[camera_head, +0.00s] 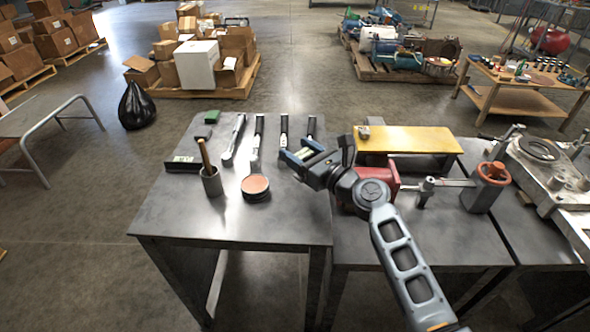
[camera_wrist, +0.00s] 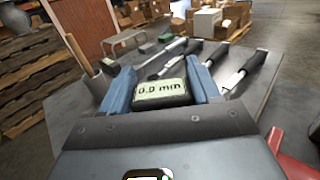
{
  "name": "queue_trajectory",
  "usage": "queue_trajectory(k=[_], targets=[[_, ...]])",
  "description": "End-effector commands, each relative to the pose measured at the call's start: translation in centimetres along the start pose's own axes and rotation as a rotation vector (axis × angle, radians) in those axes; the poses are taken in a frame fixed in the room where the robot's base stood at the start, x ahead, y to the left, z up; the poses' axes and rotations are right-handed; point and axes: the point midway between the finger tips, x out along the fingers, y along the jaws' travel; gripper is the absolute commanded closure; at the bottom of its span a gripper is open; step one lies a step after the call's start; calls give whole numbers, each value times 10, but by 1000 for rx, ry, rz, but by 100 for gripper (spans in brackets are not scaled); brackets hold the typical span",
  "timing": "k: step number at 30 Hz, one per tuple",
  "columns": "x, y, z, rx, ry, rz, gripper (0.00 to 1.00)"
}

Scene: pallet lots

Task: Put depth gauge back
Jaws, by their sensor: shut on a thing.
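The depth gauge (camera_wrist: 162,92) is black with a pale display reading "0.0 mm" in the wrist view. My gripper (camera_wrist: 160,84) is shut on it, with one blue finger on each side. In the head view my gripper (camera_head: 303,154) is over the right part of the left dark table (camera_head: 215,222), and the gauge is hard to make out there. Whether the gauge touches the table cannot be told.
Several long dark-handled tools (camera_head: 257,137) lie at the back of the table. A cup with a stick (camera_head: 211,181), a round reddish tin (camera_head: 256,187) and a black box with a pale label (camera_head: 184,162) stand left. A yellow stand (camera_head: 408,139) and red vise (camera_head: 383,187) are right. The table front is clear.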

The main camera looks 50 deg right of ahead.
Motion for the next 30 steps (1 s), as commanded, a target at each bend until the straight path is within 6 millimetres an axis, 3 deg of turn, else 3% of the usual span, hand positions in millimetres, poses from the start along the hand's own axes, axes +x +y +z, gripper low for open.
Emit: queue_trajectory(k=[5, 14, 28, 29, 30], targets=[[8, 9, -7, -1, -2, -1, 94], [8, 9, -44, 0, -2, -1, 94], [8, 9, -50, -1, -2, -1, 94], [8, 9, -50, -1, 0, -1, 36], [8, 9, -50, -1, 0, -1, 32]])
